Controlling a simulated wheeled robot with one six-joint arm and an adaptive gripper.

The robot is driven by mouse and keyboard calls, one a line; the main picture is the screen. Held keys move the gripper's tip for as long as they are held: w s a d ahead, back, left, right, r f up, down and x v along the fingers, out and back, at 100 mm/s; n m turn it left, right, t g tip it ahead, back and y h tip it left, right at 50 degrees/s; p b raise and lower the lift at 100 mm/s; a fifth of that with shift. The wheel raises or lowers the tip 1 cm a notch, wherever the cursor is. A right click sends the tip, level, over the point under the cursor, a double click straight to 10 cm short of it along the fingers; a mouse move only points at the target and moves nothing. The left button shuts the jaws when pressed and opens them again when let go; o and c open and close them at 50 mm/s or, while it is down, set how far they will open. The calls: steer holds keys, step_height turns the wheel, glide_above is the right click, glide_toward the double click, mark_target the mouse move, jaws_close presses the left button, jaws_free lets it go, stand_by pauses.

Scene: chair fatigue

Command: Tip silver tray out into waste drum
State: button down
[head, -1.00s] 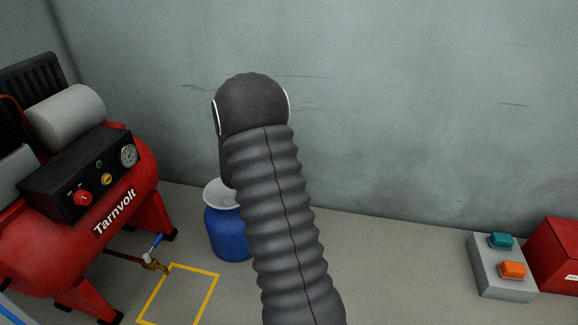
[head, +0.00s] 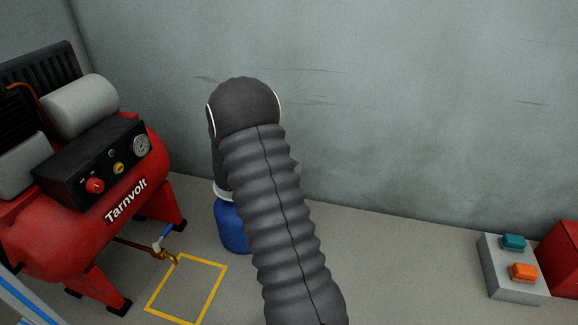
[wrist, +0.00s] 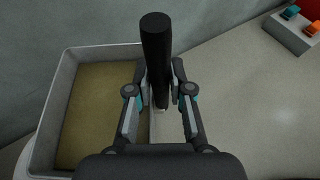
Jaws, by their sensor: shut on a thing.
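The silver tray (wrist: 61,103) is at the left of the wrist view, with a pale grey rim and a layer of yellow-brown contents inside. My gripper (wrist: 160,98) is shut on its black upright handle (wrist: 156,50), at the tray's right side. The blue waste drum (head: 232,228) stands on the floor by the wall in the head view, largely hidden behind my arm. Part of its white rim (head: 222,193) shows. A pale curved edge at the lower left of the wrist view may be the drum's rim. The tray and gripper are hidden in the head view.
A red Tarnvolt compressor (head: 85,205) stands left of the drum, with a brass tap (head: 166,254) low down. A yellow floor square (head: 187,290) lies in front. A grey box with teal and orange buttons (head: 513,268) and a red box (head: 563,255) stand right. Floor between is clear.

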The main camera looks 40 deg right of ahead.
steer(key=w+a+r+n+t+h, duration=0.2)
steer(key=w+a+r+n+h, duration=0.2)
steer(key=a+r+n+h, duration=0.1)
steer(key=w+a+r+n+t+h+p, duration=0.1)
steer(key=w+a+r+n+h, duration=0.3)
steer(key=a, duration=0.4)
steer(key=shift+a+r+n+t+h+p, duration=0.3)
steer(key=shift+r+n+t+h, duration=0.2)
steer(key=shift+r+h, duration=0.4)
stand_by(1.3)
steer(key=shift+f, duration=0.1)
